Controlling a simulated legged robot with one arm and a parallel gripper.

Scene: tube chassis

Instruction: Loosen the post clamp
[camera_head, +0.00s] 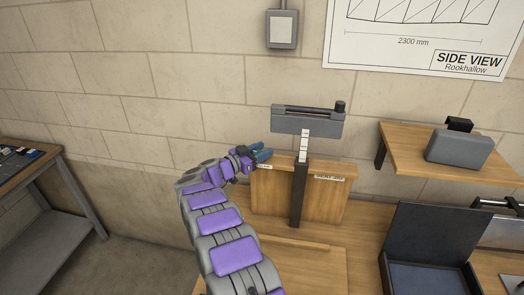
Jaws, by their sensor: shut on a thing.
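A dark upright post (298,198) stands in front of a wooden board, with a white scale strip (304,146) along its upper part. A grey crossbar (307,122) sits at the top of the post, with a black knob (340,106) at its right end. I cannot make out for certain which part is the post clamp. My gripper (264,153), with teal fingers, is just left of the post, near the board's upper left edge. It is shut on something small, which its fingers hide. A gap shows between the fingertips and the post.
The wooden board (270,197) carries small white labels and stands on a wooden bench. A raised wooden shelf (405,146) at the right holds a grey case (460,149). An open dark box (432,240) is at the lower right. Another table (22,175) stands at far left.

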